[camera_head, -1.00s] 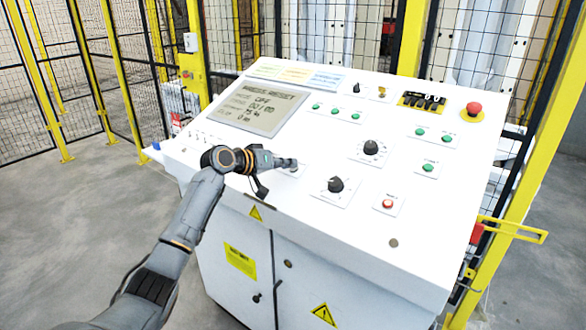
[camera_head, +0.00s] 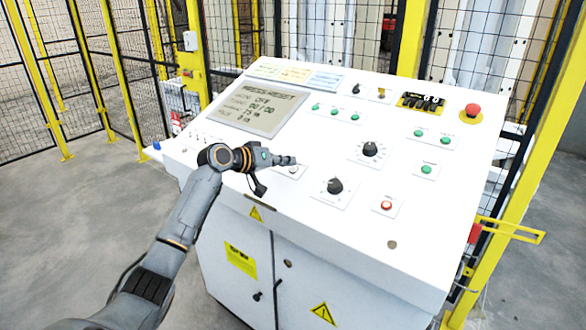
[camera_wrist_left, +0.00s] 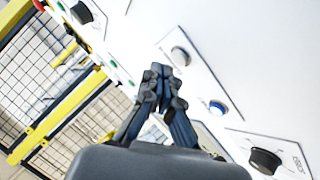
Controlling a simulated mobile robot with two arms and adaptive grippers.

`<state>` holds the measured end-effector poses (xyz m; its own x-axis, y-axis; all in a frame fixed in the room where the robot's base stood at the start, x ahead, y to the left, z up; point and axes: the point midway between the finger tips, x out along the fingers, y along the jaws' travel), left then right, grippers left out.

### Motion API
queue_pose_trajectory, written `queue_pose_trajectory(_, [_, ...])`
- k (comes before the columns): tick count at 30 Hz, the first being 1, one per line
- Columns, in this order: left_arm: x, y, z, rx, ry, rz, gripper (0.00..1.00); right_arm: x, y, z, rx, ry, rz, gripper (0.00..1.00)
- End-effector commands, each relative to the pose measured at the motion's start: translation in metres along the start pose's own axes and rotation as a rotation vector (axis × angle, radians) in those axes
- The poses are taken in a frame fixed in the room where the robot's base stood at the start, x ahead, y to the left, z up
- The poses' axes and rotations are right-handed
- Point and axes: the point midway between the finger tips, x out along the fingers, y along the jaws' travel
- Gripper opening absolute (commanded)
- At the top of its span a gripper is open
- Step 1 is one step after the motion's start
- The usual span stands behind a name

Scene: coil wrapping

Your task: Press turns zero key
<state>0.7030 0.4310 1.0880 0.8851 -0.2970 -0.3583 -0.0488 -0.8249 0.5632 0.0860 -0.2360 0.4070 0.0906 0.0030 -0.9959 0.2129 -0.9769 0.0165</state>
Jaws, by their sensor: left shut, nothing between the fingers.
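The white control panel (camera_head: 325,215) has a small plate with a round key (camera_head: 292,170) just in front of my left gripper (camera_head: 290,161). The gripper's fingers are shut and empty, and the tip is over or beside this plate. I cannot tell whether it touches. The labels are too small to tell which one is the turns zero key. The grey display (camera_head: 262,107) shows several lines of text. My right gripper is not in view.
Rotary knobs (camera_head: 335,186) and (camera_head: 370,149), a small red button (camera_head: 387,206) and several green buttons (camera_head: 427,170) are on the panel. A red emergency stop (camera_head: 473,110) sits at the far right. Yellow-framed mesh fencing (camera_head: 130,80) stands behind. The floor at left is clear.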

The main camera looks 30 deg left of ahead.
Motion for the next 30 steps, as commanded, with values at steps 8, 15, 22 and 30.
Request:
queue_pose_trajectory(8, [-0.020, 0.015, -0.017, 0.003, 0.000, 0.000, 0.00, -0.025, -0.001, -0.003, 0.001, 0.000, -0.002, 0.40])
queue_pose_trajectory(15, [-0.033, 0.025, -0.026, 0.000, 0.000, 0.000, 0.00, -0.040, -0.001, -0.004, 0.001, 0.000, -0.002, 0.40])
queue_pose_trajectory(22, [-0.033, 0.024, -0.024, 0.000, 0.000, 0.000, 0.00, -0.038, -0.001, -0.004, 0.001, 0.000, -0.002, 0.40])
queue_pose_trajectory(30, [-0.033, 0.024, -0.024, 0.000, 0.001, 0.000, 0.00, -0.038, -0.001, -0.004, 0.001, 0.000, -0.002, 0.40])
